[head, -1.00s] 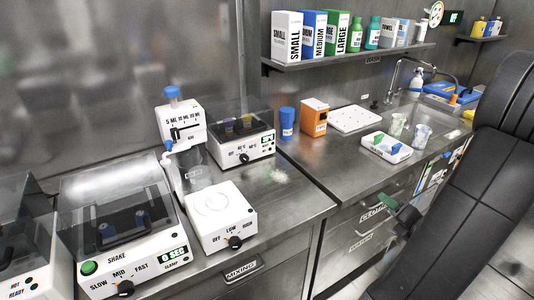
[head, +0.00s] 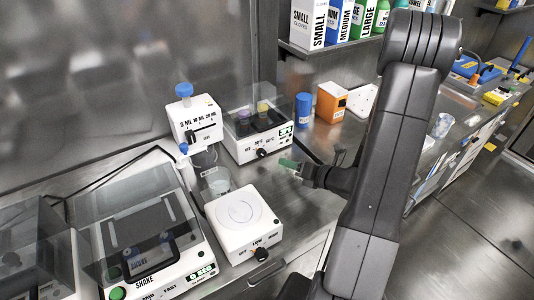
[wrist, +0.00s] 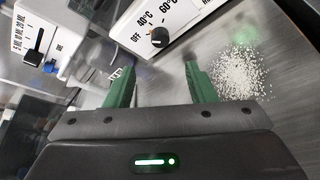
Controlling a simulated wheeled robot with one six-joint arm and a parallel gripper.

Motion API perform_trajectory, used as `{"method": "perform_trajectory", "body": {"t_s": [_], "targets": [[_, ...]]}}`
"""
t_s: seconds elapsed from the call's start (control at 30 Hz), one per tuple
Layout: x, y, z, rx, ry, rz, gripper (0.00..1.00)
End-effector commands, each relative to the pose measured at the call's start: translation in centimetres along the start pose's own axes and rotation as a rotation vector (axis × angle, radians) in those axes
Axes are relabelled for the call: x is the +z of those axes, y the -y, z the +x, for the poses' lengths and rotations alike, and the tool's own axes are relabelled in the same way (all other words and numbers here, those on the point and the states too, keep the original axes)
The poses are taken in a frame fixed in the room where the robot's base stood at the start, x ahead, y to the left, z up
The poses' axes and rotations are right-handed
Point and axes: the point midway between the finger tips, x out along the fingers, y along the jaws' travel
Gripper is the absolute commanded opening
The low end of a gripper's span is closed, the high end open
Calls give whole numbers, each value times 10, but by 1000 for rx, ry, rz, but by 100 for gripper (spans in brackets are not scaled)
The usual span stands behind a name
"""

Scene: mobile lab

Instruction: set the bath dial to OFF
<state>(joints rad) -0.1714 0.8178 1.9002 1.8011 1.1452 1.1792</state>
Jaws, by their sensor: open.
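The bath (head: 243,149) is a white box with a clear lid and dark tubes inside, at the back of the bench in the head view. Its black bath dial (head: 262,153) is on the front panel. The wrist view shows the dial (wrist: 159,37) close up, with OFF, 40°C and 60°C printed around it. Which label its pointer faces is hard to tell. My gripper (wrist: 160,82) has green fingers, wide apart and empty, with the dial just beyond the gap between them. In the head view my gripper (head: 290,165) is right of the dial, not touching it.
A white stirrer (head: 240,222) with its own dial stands in front of the bath. A dispenser (head: 194,122) is to the left, a shaker (head: 140,225) nearer left. White grains (wrist: 240,72) lie on the bench beside my right finger. A blue bottle (head: 303,108) and orange box (head: 331,102) stand behind.

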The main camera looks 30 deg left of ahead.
Motion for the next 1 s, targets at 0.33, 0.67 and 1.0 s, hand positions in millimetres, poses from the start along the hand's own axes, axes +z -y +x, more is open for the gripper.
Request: {"method": "perform_trajectory", "body": {"t_s": [0.33, 0.67, 1.0], "targets": [[0, -1, 72, 2, -3, 0, 50], [0, 0, 110, 0, 0, 0, 50], [1, 0, 112, -1, 1, 1, 46]]}}
